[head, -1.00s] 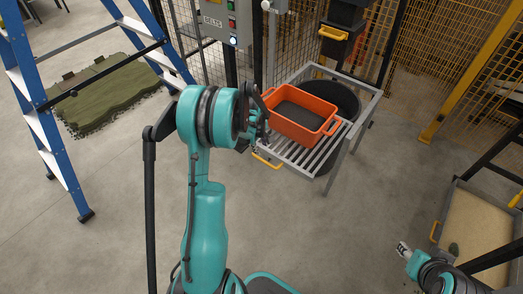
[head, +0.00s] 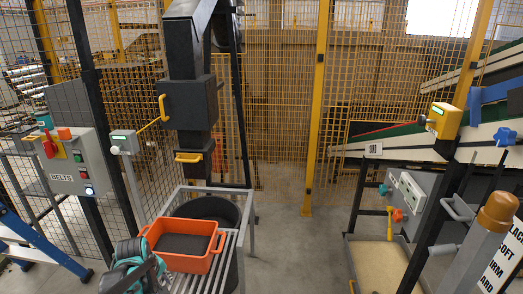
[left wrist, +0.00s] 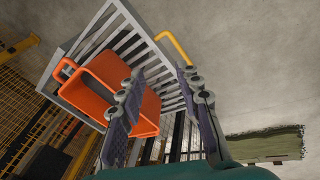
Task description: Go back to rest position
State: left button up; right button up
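My left arm (head: 135,268) shows at the lower left of the head view, beside the slatted metal stand; its fingers cannot be made out there. In the left wrist view my left gripper (left wrist: 160,76) has its two grey fingers apart with nothing between them. The orange crate (head: 211,262) with dark contents sits on the stand (head: 246,218), just right of the arm. The crate also shows in the left wrist view (left wrist: 93,93), beyond the left finger. My right gripper is out of view.
A grey control box marked BELTS (head: 87,165) stands at left, near a blue ladder (head: 38,240). A black bin (head: 204,209) is behind the crate. A dark press column (head: 189,105) rises above. Conveyors and a control panel (head: 405,200) stand at right. Yellow mesh fencing closes the back.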

pick_arm(q)
jog(key=s+d+r+m+t, duration=0.1)
jog(key=s+d+r+m, duration=0.3)
jog(key=s, duration=0.5)
jog(key=s+d+r+m+t, duration=0.2)
jog(key=s+d+r+m, duration=0.1)
jog(key=s+d+m, duration=0.5)
jog(key=shift+s+d+r+t, duration=0.3)
jog(key=shift+s+d+r, duration=0.1)
jog(key=shift+d, duration=0.5)
